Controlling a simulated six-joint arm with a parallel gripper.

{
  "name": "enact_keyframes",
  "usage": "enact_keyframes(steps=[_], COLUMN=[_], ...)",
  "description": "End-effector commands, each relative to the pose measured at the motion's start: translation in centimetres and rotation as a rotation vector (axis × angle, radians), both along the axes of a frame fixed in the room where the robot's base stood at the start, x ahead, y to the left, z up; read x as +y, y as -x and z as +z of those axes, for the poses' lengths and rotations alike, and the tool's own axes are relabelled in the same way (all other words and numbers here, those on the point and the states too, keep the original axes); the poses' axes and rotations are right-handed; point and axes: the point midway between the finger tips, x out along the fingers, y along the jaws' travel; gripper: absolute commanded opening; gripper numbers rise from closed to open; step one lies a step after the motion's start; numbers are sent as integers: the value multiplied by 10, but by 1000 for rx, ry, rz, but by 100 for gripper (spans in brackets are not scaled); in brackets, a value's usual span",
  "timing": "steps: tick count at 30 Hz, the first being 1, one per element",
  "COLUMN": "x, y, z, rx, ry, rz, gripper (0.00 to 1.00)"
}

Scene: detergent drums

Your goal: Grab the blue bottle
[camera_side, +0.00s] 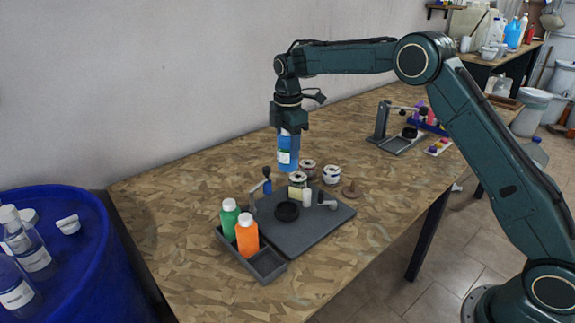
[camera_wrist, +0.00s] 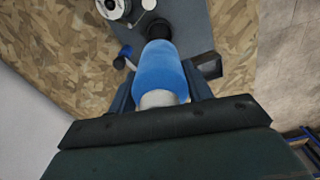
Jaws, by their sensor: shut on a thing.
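The blue bottle (camera_side: 287,152) has a white label and hangs upright below my gripper (camera_side: 287,130) in the side view. My gripper is shut on the bottle at its top. In the wrist view the blue bottle (camera_wrist: 160,72) lies between the two fingers of my gripper (camera_wrist: 160,95), with its white cap (camera_wrist: 158,98) nearest the camera. In the side view the bottle stands out behind the dark grey station; whether its base touches the table is hard to tell.
A dark grey station (camera_side: 325,222) holds a green bottle (camera_side: 229,217) and an orange bottle (camera_side: 247,235) in its front tray. Small round containers (camera_side: 331,174) stand just right of the blue bottle. A blue drum (camera_side: 85,245) is at the left. The table's left part is clear.

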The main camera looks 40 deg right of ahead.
Motion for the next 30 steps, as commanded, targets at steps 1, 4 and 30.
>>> enact_keyframes(steps=[1, 4, 30], x=[0, 0, 0], y=[-1, 0, 0], z=[9, 23, 41], rx=[-3, -3, -1], ry=[0, 1, 0], rz=[0, 0, 0], gripper=[21, 21, 21])
